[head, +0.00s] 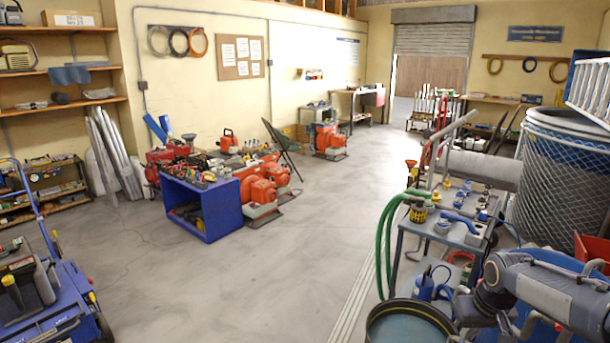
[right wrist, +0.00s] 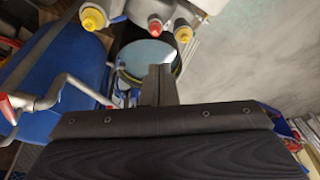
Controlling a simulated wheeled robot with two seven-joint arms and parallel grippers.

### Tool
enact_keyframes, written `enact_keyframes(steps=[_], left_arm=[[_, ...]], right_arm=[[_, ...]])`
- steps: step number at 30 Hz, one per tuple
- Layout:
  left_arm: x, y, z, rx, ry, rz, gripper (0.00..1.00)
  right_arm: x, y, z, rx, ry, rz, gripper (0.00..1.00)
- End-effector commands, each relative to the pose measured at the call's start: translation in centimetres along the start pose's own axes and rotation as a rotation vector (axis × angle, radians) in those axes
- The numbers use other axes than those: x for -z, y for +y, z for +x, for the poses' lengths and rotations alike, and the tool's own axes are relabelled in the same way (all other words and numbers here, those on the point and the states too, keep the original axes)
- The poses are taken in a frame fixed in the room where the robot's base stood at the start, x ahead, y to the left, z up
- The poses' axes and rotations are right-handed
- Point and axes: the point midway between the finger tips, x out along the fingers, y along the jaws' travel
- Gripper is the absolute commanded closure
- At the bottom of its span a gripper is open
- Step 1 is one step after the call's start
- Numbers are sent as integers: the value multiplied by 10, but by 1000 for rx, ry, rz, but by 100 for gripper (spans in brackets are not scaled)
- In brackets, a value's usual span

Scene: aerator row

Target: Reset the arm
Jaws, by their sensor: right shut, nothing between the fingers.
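My right arm (head: 550,290) comes in from the lower right corner of the head view and is bent, low beside the tool cart. Its gripper end is hard to make out there. In the right wrist view the dark fingers of my right gripper (right wrist: 160,72) are together, with nothing held. They point toward a round dark tub with a pale blue-green inside (right wrist: 145,62). This looks like the tub (head: 410,322) at the bottom of the head view. I cannot tell the gap between them. My left gripper does not show.
A grey cart (head: 440,232) with tools and green hoses stands just left of my right arm. A mesh-wrapped bin (head: 565,180) is behind the arm. Blue curved things (right wrist: 60,85) and a metal crank (right wrist: 50,100) are close in the wrist view. The middle floor (head: 290,260) is clear.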

Motion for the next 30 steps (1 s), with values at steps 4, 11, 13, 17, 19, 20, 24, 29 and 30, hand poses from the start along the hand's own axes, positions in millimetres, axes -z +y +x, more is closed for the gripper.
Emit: enact_keyframes(steps=[4, 11, 13, 17, 19, 20, 24, 29, 30], left_arm=[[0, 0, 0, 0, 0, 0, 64], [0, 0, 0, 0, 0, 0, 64], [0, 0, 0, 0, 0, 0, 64], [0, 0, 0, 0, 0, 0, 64], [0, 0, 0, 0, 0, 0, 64], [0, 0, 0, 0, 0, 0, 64], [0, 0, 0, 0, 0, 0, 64], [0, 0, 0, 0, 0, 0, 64], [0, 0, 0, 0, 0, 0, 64]], right_arm=[[-60, -38, -65, 43, 58, 4, 100], [-167, -90, -110, 172, 141, 47, 100], [-196, -103, -112, 219, 162, 61, 100], [-235, -123, -110, 297, 191, 81, 100], [-248, -130, -108, 326, 199, 88, 100], [-252, -132, -107, 336, 201, 90, 100], [-260, -136, -105, 354, 205, 94, 100], [-260, -137, -104, 354, 204, 94, 100], [-260, -137, -104, 354, 204, 94, 100]])
